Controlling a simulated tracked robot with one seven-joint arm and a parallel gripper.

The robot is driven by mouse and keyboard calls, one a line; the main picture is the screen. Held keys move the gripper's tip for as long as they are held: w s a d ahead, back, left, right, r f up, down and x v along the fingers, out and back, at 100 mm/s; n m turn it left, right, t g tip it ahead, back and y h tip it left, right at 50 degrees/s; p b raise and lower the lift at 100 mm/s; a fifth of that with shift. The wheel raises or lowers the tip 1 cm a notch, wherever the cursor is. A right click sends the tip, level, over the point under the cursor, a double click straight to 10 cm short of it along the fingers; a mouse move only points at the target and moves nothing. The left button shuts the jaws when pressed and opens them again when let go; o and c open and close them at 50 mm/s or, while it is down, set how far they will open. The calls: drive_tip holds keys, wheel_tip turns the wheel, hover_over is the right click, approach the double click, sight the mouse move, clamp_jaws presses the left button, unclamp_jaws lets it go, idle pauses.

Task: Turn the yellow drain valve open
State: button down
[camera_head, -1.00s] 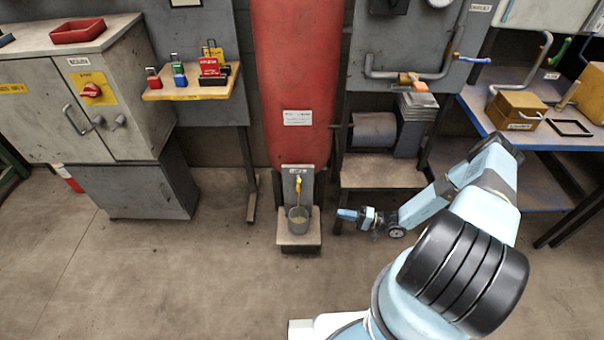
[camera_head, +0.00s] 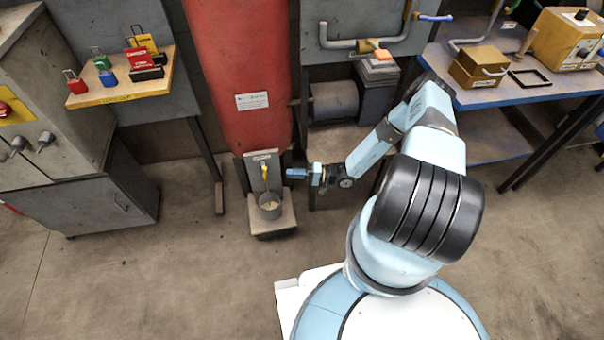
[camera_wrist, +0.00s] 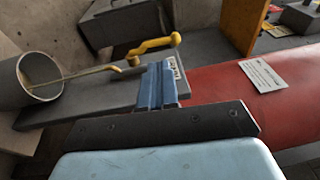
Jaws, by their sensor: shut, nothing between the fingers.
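The yellow drain valve (camera_head: 264,170) sits on a grey plate (camera_head: 257,178) at the foot of the red tank (camera_head: 240,75). In the wrist view the valve's yellow lever (camera_wrist: 155,44) shows just beyond my fingertips, with its far end near a white label. My gripper (camera_head: 288,173) is shut and empty, just right of the valve; in the wrist view its blue fingers (camera_wrist: 157,85) are together. I cannot tell whether they touch the lever.
The bucket stands on a concrete block (camera_head: 285,219). A bench with padlocks (camera_head: 120,93) stands left, beside a grey cabinet (camera_head: 85,205). A blue table (camera_head: 490,95) with brown boxes is at right. The floor in front is clear.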

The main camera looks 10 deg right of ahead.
sight(265, 174)
drive_tip(key=x, duration=0.7)
drive_tip(key=shift+a, duration=0.25)
drive_tip(key=shift+w, duration=0.1)
